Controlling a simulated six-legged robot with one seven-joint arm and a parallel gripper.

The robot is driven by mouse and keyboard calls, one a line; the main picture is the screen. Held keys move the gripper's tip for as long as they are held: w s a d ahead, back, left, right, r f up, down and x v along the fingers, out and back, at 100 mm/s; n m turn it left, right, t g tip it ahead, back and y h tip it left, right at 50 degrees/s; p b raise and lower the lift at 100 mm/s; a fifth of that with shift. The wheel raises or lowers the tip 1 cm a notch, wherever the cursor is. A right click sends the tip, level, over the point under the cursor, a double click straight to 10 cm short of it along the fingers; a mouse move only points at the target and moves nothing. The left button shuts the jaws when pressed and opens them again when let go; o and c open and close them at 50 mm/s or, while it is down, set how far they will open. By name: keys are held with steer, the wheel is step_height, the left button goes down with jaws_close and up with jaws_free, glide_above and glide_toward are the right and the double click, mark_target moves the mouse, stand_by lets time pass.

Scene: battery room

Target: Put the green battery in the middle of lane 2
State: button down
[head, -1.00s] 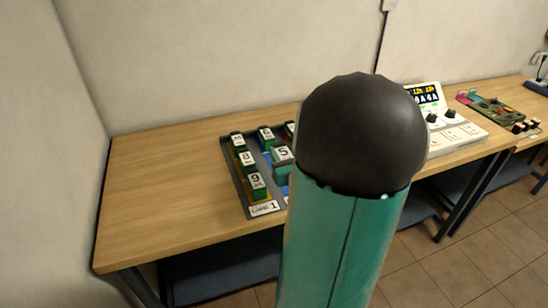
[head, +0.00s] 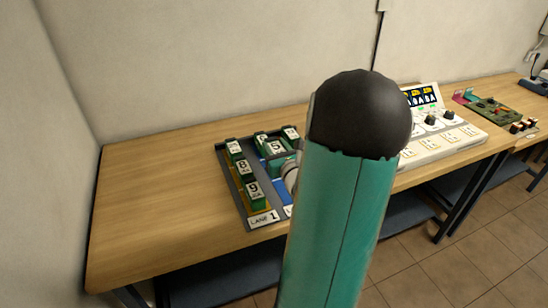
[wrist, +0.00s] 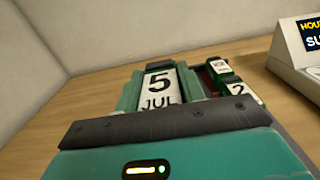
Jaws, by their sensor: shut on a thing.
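The green battery labelled 5 JUL (wrist: 159,88) is between the jaws of my gripper (wrist: 160,82), which is shut on it. In the head view, this battery (head: 275,147) shows over the blue lane 2 (head: 281,188), in front of the battery at that lane's back end (head: 261,138). I cannot tell whether it touches the lane floor. Lane 1 (head: 262,218), on the left, holds green batteries 8 (head: 242,167) and 9 (head: 252,189) and one more at its back. My arm hides most of the tray's right side.
The tray stands on a wooden table (head: 150,200) against the wall, with free room on its left. A white console (head: 440,140) stands to the right. A green battery labelled 2 (wrist: 238,90) is right of my gripper in the wrist view.

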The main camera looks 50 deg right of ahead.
steer(key=w+d+f, duration=0.1)
steer(key=d+f, duration=0.1)
steer(key=w+d+f, duration=0.1)
steer(key=w+f, duration=0.1)
steer(key=w+d+f, duration=0.1)
steer(key=d+f, duration=0.1)
steer(key=shift+w+d, duration=0.3)
steer(key=shift+w, duration=0.05)
steer(key=shift+w+d+f, duration=0.35)
steer(key=shift+d+f, duration=0.1)
steer(key=shift+f, duration=1.8)
steer(key=shift+f, duration=0.15)
steer(key=c, duration=0.9)
jaws_free()
steer(key=shift+o, duration=0.2)
steer(key=v, duration=1.2)
steer(key=shift+d, duration=0.1)
